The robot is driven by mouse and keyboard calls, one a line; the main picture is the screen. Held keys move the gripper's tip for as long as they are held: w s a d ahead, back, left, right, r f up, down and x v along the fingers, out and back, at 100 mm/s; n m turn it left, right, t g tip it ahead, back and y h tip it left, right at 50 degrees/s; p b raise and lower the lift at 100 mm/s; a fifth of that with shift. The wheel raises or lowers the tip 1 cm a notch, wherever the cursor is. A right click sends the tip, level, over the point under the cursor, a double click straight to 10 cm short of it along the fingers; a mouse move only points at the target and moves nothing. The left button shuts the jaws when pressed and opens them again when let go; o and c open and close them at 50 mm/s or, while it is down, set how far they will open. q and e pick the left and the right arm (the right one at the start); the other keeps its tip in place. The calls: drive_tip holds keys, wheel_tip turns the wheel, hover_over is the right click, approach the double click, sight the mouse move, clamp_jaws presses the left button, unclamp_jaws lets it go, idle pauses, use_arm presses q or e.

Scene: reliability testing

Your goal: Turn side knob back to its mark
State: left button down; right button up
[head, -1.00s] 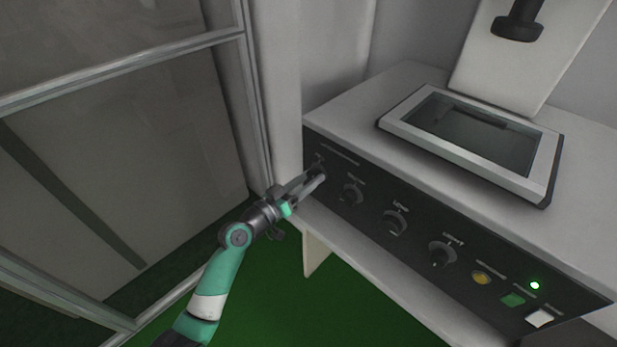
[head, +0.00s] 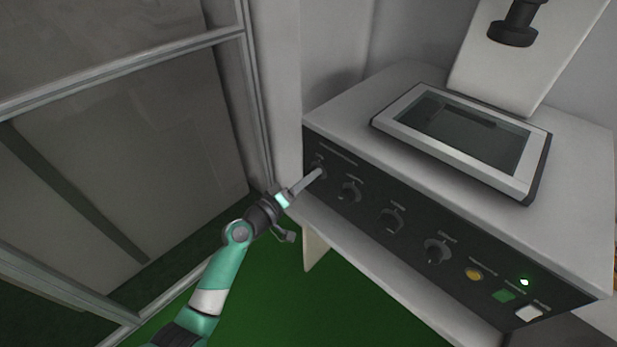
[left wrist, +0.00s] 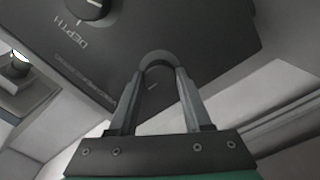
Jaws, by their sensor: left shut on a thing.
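The side knob (left wrist: 158,58) is the one at the far left end of the dark front panel, and it is dark and round in the left wrist view. My left gripper (head: 318,173) is at this knob, and in the head view its fingers hide most of it. In the left wrist view the two fingers (left wrist: 160,78) close in on the knob from both sides. A short pale line (left wrist: 153,86) shows just below the knob; I cannot tell whether knob and mark line up. My right gripper is not in view.
The panel (head: 365,216) carries more knobs, including one labelled DEPTH (left wrist: 92,8), then a yellow button (head: 473,274), a green button (head: 503,295) and a white button (head: 529,313). A framed glass partition (head: 120,150) stands left.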

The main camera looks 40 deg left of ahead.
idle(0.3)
use_arm(q)
drive_tip(key=shift+c, duration=1.7)
unclamp_jaws()
drive_tip(key=s+p, duration=0.2)
drive_tip(key=s, duration=0.9)
drive_tip(key=shift+s, duration=0.35)
